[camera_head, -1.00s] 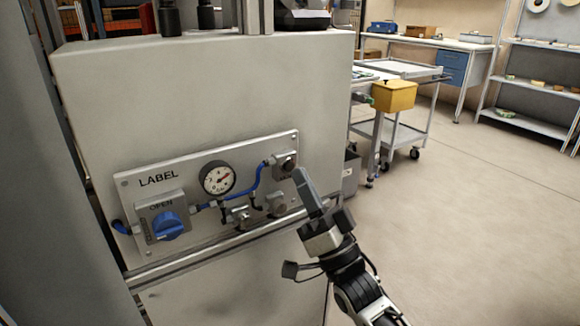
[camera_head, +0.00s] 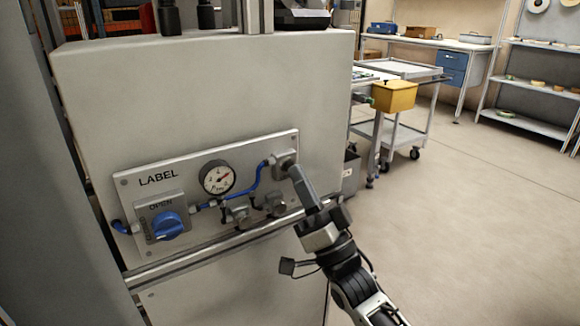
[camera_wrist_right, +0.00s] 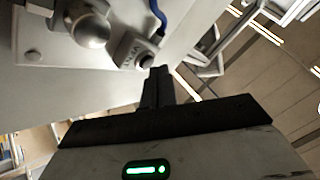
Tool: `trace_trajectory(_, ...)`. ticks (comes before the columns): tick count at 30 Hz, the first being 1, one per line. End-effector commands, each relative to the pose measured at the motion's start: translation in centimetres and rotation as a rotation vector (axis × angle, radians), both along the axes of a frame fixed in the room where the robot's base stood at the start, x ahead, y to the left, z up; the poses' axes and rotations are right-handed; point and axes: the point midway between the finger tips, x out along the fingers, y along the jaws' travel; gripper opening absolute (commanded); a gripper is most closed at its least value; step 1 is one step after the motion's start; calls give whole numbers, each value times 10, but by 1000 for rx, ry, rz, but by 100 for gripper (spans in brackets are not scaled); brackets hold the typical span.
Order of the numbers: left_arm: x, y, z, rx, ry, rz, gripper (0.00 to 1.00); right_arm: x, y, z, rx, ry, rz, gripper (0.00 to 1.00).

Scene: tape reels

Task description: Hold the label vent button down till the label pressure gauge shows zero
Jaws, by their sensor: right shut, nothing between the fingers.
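The LABEL panel (camera_head: 148,207) is on the front of the grey cabinet. Its round pressure gauge (camera_head: 217,178) has a needle pointing to the upper right, away from straight down; the figures are too small to read. The vent button's block (camera_head: 283,158) is at the panel's upper right, partly covered by my fingertips. In the right wrist view the dark vent button (camera_wrist_right: 146,60) shows beside the word VENT. My right gripper (camera_head: 294,170) is shut and empty, its tips at the button's lower edge; I cannot tell whether they touch or press it. My left gripper is out of view.
A blue valve knob (camera_head: 167,226) sits at the panel's lower left, with blue hoses and fittings along the panel. A metal rail (camera_head: 200,251) runs below it. A trolley with a yellow bin (camera_head: 394,95) stands to the right, with open floor in front.

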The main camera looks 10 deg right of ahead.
Motion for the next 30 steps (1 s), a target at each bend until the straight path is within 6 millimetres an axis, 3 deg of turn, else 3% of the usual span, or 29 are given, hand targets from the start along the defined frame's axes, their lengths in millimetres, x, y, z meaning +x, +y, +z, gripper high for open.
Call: trace_trajectory(30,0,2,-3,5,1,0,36,7,3,0,0,1,-1,0)
